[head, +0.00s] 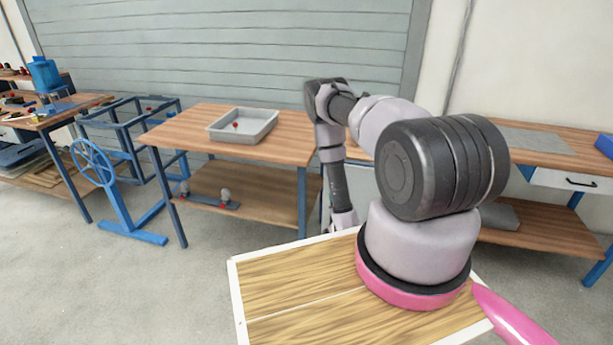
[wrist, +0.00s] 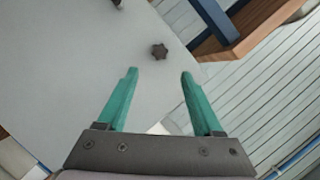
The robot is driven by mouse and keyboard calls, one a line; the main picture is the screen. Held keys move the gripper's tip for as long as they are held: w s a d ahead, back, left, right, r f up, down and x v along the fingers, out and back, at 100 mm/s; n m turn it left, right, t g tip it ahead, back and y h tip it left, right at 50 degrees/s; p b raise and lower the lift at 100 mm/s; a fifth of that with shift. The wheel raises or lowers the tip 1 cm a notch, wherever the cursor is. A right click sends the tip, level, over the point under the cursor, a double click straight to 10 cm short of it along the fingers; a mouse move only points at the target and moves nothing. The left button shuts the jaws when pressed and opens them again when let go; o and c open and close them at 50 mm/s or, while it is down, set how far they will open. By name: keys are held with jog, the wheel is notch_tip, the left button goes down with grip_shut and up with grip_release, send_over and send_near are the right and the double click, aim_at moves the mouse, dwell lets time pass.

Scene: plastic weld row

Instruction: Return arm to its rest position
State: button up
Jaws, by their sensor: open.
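My gripper (wrist: 159,72) shows in the wrist view with two green fingers spread apart and nothing between them. In the head view my arm rises from its round base, bends at the top and runs down behind the wooden board. The gripper's fingers are not visible there. A dark star-shaped knob (wrist: 159,51) shows beyond the fingertips in the wrist view, against a plain pale grey surface (wrist: 60,60). I cannot tell how far away it is, but it is not gripped.
A workbench (head: 182,129) with a grey tray (head: 245,136) holding a small red ball (head: 236,125) stands left of my arm. Another bench (head: 545,158) is at right. A blue handwheel stand (head: 115,205) is further left. Grey floor (head: 120,285) is open at front left.

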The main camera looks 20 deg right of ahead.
jog(key=w+r+m+g, duration=0.1)
jog(key=w+r, duration=0.3)
jog(key=r, duration=0.3)
jog(key=w+d+r+h, duration=0.1)
jog(key=w+r, duration=0.3)
jog(key=r, duration=0.3)
jog(key=w+r+m+g, duration=0.1)
jog(key=w+r, duration=0.3)
jog(key=r, duration=0.3)
jog(key=s+a+r+n+g+y, duration=0.1)
jog(key=a+r, duration=0.1)
jog(key=r, duration=0.7)
jog(key=s+a+r+n+y, duration=0.1)
jog(key=a+r, duration=0.2)
jog(key=r, duration=0.7)
jog(key=s+a+r+n+g+y, duration=0.1)
jog(key=s+a+r+n+y, duration=0.15)
jog(key=s+r, duration=0.55)
jog(key=s+a+r+n+g+y, duration=0.1)
jog(key=s+a+r+n, duration=0.1)
jog(key=s+a+r, duration=0.4)
jog(key=s+a+r+n+g+y, duration=0.1)
jog(key=s+r+n, duration=0.1)
jog(key=s, duration=0.9)
jog(key=s+a+r+n+g+y, duration=0.1)
jog(key=s+r, duration=0.4)
jog(key=s, duration=0.6)
jog(key=shift+s+a+r+n, duration=0.15)
jog(key=shift+s+a+n, duration=0.25)
jog(key=shift+a+n, duration=0.25)
